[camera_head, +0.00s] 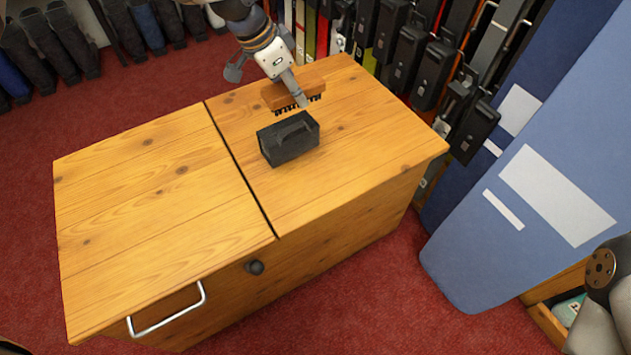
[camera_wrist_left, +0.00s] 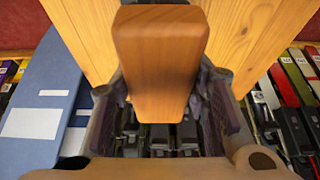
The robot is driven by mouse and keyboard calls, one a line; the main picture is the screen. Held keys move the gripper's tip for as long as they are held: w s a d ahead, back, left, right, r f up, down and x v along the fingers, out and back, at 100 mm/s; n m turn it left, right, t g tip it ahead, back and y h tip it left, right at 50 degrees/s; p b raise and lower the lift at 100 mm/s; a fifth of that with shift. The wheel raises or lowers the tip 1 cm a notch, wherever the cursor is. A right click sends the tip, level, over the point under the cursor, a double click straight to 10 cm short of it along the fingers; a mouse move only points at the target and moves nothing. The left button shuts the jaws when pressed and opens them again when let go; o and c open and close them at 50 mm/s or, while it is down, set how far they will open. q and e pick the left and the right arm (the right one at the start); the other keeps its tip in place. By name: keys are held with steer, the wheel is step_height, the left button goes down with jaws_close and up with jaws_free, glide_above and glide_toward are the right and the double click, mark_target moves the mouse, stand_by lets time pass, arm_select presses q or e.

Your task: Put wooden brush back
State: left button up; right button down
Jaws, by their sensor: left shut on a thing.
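The wooden brush (camera_head: 275,96) has an orange-brown wooden back and dark bristles pointing down. My left gripper (camera_head: 298,92) comes in from the top of the head view and is shut on the brush. It holds the brush above the bench, just behind a small black block-like object with a handle (camera_head: 283,148). In the left wrist view the brush's wooden back (camera_wrist_left: 160,62) fills the middle between the fingers and hides much of what lies beyond. My right gripper is not in view.
The wooden bench (camera_head: 150,210) has a dark seam across its top, and a metal handle (camera_head: 168,315) and dark knob (camera_head: 254,267) at its front. Its left half is clear.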

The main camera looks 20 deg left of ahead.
arm_select(q)
steer(key=s+d+f+p, duration=0.2)
steer(key=s+d+f, duration=0.1)
steer(key=s+d, duration=0.25)
glide_above(327, 184)
steer(key=a, duration=0.2)
steer(key=f, duration=0.6)
steer(key=shift+s+d+b, duration=0.25)
steer(key=shift+s+b, duration=0.05)
steer(key=shift+b, duration=0.05)
steer(key=shift+s+d+f, duration=0.15)
steer(key=shift+d+f, duration=0.05)
steer(key=shift+f, duration=0.1)
step_height(327, 184, down, 4)
steer(key=shift+s+d+r+b, duration=0.15)
steer(key=shift+b, duration=0.2)
steer(key=shift+r, duration=0.15)
steer(key=o, duration=1.1)
steer(key=shift+o, duration=0.2)
